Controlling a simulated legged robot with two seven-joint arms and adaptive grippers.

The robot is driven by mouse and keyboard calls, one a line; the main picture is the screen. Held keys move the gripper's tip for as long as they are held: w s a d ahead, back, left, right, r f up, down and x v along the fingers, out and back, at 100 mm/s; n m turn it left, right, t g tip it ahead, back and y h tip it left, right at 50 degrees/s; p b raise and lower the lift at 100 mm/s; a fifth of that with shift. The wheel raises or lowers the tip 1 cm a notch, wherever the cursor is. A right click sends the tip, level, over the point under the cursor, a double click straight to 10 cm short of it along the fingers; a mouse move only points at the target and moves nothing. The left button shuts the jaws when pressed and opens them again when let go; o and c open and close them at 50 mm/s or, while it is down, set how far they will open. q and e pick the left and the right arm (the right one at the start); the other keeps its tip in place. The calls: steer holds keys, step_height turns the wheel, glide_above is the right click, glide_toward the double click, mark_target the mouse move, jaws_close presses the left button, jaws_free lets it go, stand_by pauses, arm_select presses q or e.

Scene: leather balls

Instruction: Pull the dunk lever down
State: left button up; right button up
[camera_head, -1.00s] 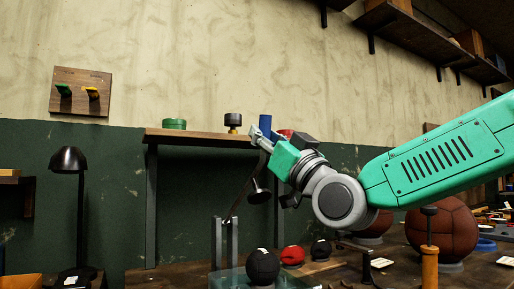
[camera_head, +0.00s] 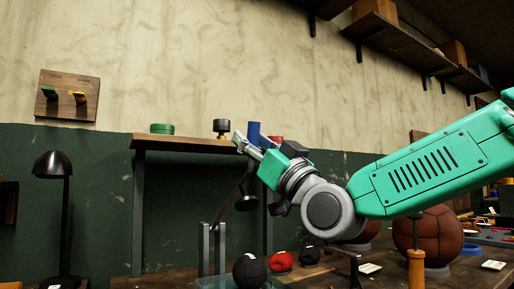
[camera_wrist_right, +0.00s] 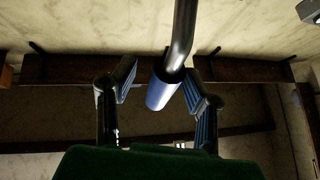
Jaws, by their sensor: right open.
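My right gripper (camera_head: 243,143) reaches up and left from the right at shelf height. In the right wrist view its two ribbed fingers (camera_wrist_right: 158,92) are open, one on each side of a blue grip. This blue grip (camera_wrist_right: 162,92) is the end of a shiny grey rod (camera_wrist_right: 183,35), which looks like the lever. The fingers are apart, with no clear contact. In the head view a blue cylinder (camera_head: 253,130) shows right behind the fingertips; its lower part is hidden. I cannot tell whether it is the same grip. My left gripper is not in view.
Below stand black balls (camera_head: 249,269), a red ball (camera_head: 281,262), a large brown ball (camera_head: 428,237) and, left, a black lamp (camera_head: 53,165).

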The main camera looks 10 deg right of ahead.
steer(key=v, duration=1.2)
steer(key=shift+w+f, duration=0.1)
